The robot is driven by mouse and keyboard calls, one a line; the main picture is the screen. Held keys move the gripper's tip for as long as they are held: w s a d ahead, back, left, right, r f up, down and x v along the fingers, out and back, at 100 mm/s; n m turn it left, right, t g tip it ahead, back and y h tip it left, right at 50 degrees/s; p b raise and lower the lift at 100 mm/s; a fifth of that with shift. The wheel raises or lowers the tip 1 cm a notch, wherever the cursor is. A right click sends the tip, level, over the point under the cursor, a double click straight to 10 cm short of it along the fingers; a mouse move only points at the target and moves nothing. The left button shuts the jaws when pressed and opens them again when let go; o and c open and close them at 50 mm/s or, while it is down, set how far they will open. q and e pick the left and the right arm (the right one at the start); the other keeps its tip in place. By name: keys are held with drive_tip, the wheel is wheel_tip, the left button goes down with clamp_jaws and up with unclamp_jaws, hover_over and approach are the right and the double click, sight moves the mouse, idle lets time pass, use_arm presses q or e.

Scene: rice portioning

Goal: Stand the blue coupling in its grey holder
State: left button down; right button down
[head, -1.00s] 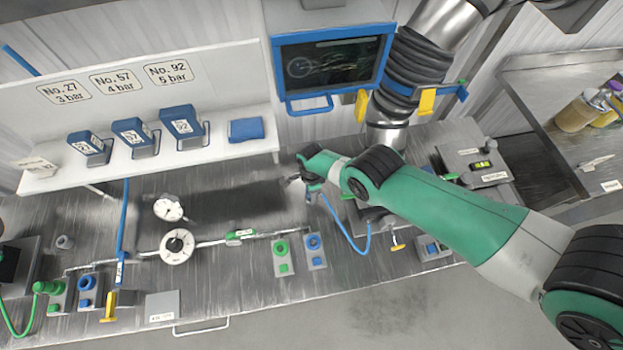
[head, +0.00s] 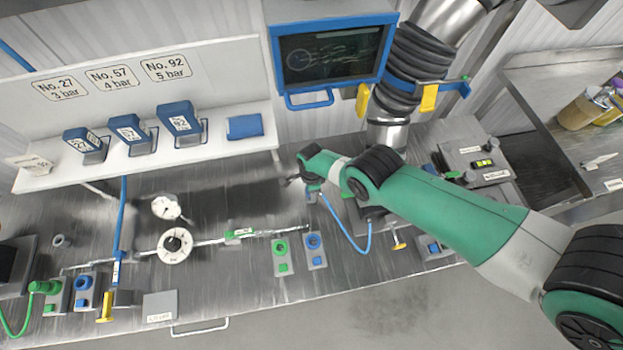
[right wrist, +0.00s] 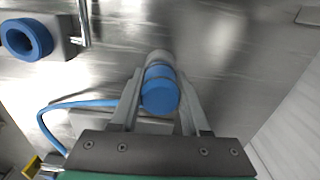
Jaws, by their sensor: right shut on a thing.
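In the head view, my right gripper (head: 311,192) points down over the bench near its middle. It is shut on the blue coupling, which shows in the right wrist view (right wrist: 160,95) between the two fingers, with its round blue end towards the camera and a paler part beyond. A blue hose (head: 349,238) loops from near the gripper to the right. A grey block under the fingers (right wrist: 85,124) shows partly; I cannot tell whether it is the holder, or whether the coupling touches it. My left gripper is not in view.
A grey block with a blue ring (head: 315,243) stands in front of my gripper, beside a block with a green ring (head: 280,247). A screen (head: 330,55) stands behind. Bare bench lies left of the gripper.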

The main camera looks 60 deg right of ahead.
idle(0.4)
drive_tip(key=shift+s+f+b, duration=0.15)
drive_tip(key=shift+f+b, duration=0.2)
drive_tip(key=shift+f, duration=0.15)
drive_tip(key=c, duration=0.5)
unclamp_jaws()
drive_tip(key=shift+s, duration=0.1)
drive_tip(key=shift+o, duration=0.6)
drive_tip(key=r+p, duration=0.5)
drive_tip(key=shift+w+r, duration=0.25)
wheel_tip(320, 180, up, 4)
drive_tip(key=p, duration=0.4)
drive_tip(key=shift+r, duration=0.1)
